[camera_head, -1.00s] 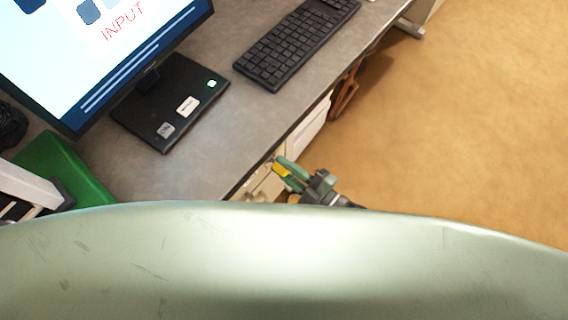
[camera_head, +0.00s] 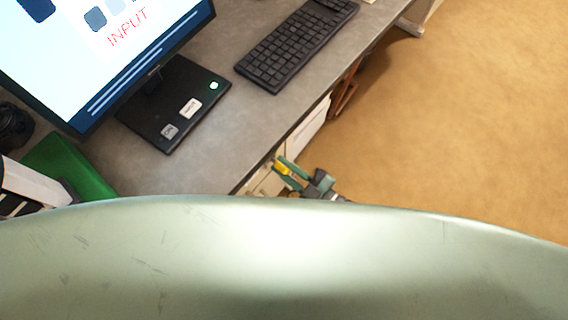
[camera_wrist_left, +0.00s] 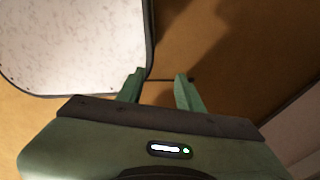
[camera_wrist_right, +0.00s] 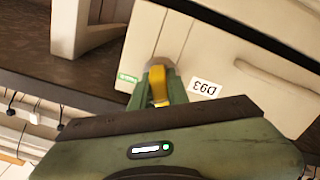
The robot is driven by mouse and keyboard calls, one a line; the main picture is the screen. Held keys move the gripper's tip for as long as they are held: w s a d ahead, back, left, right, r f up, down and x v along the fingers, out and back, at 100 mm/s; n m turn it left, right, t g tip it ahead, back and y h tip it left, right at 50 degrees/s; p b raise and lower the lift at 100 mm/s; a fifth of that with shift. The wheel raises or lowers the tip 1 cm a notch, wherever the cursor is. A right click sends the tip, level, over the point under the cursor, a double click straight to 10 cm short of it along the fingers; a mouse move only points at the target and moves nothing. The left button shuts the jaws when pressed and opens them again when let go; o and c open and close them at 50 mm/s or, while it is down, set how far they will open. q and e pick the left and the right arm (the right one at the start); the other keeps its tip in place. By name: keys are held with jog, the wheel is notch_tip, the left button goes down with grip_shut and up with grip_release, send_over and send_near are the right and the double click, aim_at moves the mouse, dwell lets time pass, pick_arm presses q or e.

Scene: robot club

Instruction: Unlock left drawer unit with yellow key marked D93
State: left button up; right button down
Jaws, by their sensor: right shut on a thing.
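My right gripper (camera_head: 287,172) is shut on the yellow key (camera_wrist_right: 158,86), which shows between its two green fingers in the right wrist view. The fingertips are at the front of a cream drawer unit (camera_wrist_right: 215,55), which carries a white D93 label (camera_wrist_right: 205,88), upside down in that view. A grey round part (camera_wrist_right: 163,67) shows at the fingertips, probably the lock; I cannot tell whether the key is inside it. In the head view the unit is mostly hidden under the desk. My left gripper (camera_wrist_left: 160,86) is open and empty, away from the unit.
The grey desk (camera_head: 225,140) above the unit holds a monitor (camera_head: 110,50), a keyboard (camera_head: 297,44) and a green object (camera_head: 70,165). In the left wrist view a pale speckled panel (camera_wrist_left: 70,45) with a dark edge is close by. Brown floor (camera_head: 460,120) is open at the right.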

jog(key=shift+m, duration=0.8)
jog(key=c, duration=0.8)
grip_release()
jog(key=shift+p, duration=0.3)
jog(key=shift+o, duration=0.2)
jog(key=shift+p+v, duration=0.45)
jog(key=shift+v, duration=4.1)
